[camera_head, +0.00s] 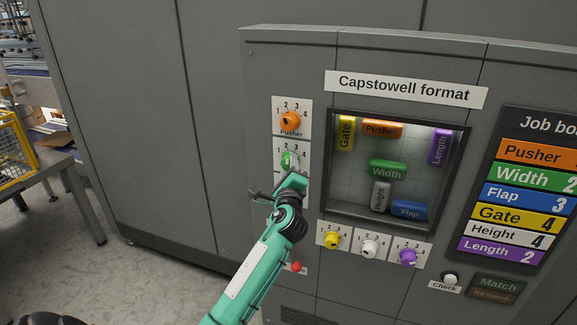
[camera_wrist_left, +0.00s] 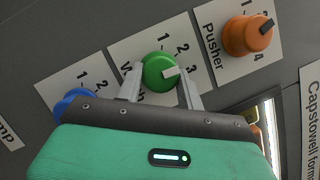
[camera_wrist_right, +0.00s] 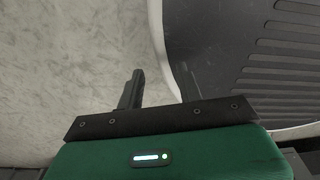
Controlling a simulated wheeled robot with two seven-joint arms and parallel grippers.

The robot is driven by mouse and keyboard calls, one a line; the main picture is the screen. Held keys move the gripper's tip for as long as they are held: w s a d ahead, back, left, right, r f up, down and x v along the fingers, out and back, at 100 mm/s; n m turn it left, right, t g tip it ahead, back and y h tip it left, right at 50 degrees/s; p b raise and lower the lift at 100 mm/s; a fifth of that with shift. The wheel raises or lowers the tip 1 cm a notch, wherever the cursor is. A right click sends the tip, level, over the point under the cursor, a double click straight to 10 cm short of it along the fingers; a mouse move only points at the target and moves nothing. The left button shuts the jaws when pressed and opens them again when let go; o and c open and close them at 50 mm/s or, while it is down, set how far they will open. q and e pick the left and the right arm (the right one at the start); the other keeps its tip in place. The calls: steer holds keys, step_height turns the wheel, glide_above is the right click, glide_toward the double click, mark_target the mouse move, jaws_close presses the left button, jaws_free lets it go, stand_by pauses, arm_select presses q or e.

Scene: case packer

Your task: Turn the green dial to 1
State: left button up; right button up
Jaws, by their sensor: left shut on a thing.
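The green dial (camera_wrist_left: 157,73), labelled Width, sits on a white numbered plate on the grey machine front. It also shows in the head view (camera_head: 288,160), partly hidden by my gripper. My left gripper (camera_wrist_left: 162,80) has one finger on each side of the dial and is shut on it. The arm reaches up to it from below in the head view. My right gripper (camera_wrist_right: 160,88) is open and empty, above a pale floor and a dark ribbed surface.
The orange Pusher dial (camera_head: 289,121) is just above the green one. A blue dial (camera_wrist_left: 75,102) is on its other side. Yellow (camera_head: 332,240), white (camera_head: 370,246) and purple (camera_head: 408,257) dials sit under the display window. The job board (camera_head: 530,185) lists Width 2.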

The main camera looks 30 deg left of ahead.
arm_select(q)
steer(key=shift+r+n+g+h+p, duration=0.15)
steer(key=shift+n+g+h+p, duration=0.4)
steer(key=shift+n+p, duration=1.2)
steer(key=shift+r+n+g+h+p, duration=0.25)
steer(key=shift+n+g+p, duration=0.8)
steer(key=shift+n, duration=1.15)
steer(key=shift+r+n+g+h+p, duration=0.1)
steer(key=shift+n+g+h+p, duration=0.35)
steer(key=shift+n+p, duration=1.4)
steer(key=shift+f, duration=0.1)
steer(key=o, duration=1)
